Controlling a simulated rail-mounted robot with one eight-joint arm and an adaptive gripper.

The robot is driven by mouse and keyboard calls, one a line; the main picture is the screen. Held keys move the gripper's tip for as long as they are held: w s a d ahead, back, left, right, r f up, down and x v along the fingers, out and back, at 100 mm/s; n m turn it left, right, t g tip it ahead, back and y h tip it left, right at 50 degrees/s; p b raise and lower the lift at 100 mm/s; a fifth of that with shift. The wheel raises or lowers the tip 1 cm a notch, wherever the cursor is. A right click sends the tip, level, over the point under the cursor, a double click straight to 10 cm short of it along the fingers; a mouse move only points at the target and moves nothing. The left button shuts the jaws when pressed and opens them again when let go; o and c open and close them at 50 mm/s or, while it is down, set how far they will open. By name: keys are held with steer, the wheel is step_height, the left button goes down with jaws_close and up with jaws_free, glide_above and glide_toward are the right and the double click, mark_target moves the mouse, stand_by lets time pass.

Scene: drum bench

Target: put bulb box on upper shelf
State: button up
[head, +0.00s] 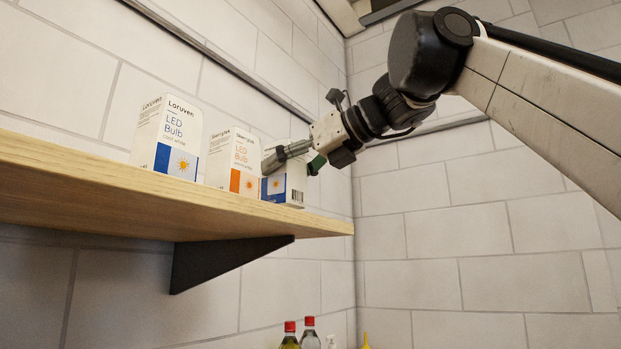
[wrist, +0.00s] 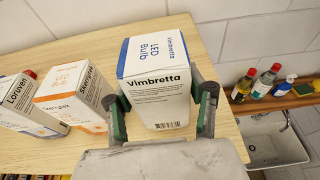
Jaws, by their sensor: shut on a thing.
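My gripper (wrist: 161,118) is shut on the Vimbretta LED bulb box (wrist: 155,72), a white box with a blue band, with one finger on each side of it. In the head view my gripper (head: 290,157) reaches in from the right, and the same box (head: 294,183) is at the right part of the wooden upper shelf (head: 120,180). The box looks upright at the shelf surface; whether its base touches the wood is hard to tell. My gripper hides part of it in the head view.
An orange-and-white Skerrytek bulb box (head: 233,160) stands just left of the held box. A blue-and-white Loruven bulb box (head: 168,138) stands further left. Bottles (wrist: 266,78) and a sink (wrist: 275,145) are below, past the shelf's edge. A tiled wall is behind.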

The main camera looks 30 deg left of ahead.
steer(key=shift+s+f, duration=0.2)
steer(key=shift+f, duration=0.75)
steer(key=shift+f, duration=0.2)
steer(key=o, duration=1.2)
steer(key=shift+r, duration=0.1)
steer(key=shift+r, duration=0.15)
steer(key=shift+w+d, duration=0.1)
steer(key=shift+d, duration=0.35)
steer(key=b+v, duration=0.1)
steer(key=v, duration=1)
steer(key=shift+r, duration=0.15)
